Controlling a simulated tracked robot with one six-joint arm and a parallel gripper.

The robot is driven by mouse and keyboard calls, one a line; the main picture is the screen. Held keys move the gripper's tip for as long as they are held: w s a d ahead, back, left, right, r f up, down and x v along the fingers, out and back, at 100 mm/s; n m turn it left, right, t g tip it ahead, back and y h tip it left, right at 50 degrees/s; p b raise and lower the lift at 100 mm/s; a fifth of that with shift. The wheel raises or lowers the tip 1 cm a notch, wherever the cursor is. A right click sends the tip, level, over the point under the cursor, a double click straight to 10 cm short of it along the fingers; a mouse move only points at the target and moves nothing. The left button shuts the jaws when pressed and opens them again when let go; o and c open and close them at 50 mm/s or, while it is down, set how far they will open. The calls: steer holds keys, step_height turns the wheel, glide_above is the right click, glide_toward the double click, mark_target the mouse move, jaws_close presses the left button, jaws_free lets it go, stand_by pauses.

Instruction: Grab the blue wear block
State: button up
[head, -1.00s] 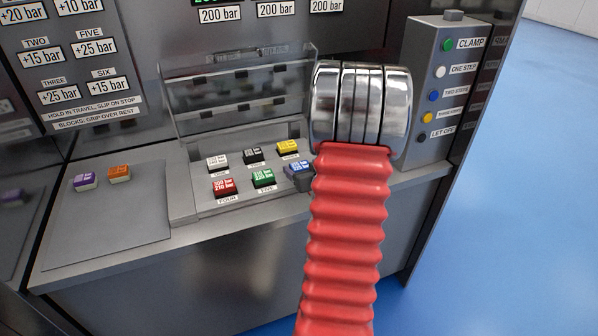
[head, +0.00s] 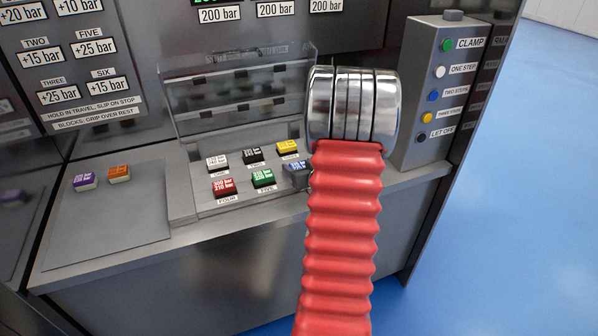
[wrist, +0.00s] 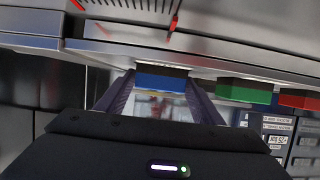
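The blue wear block (head: 296,167) sits at the right end of the front row on the grey shelf, partly hidden by my arm in the head view. In the wrist view the blue block (wrist: 162,78) shows straight ahead, between the two dark fingers of my gripper (wrist: 161,90). The fingers stand apart, one on each side of the block. I cannot tell whether either one touches it. In the head view my gripper is mostly hidden behind my red arm.
Beside it stand a green block (head: 263,178), a red block (head: 223,187), and yellow (head: 287,147), black (head: 253,155) and white (head: 217,162) blocks behind. Purple (head: 85,181) and orange (head: 119,173) blocks lie on the left plate. A button box (head: 432,95) stands at right.

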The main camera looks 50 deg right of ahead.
mark_target(300, 165)
steer(key=c, duration=0.9)
steer(key=shift+r, duration=0.1)
steer(key=shift+r, duration=4.95)
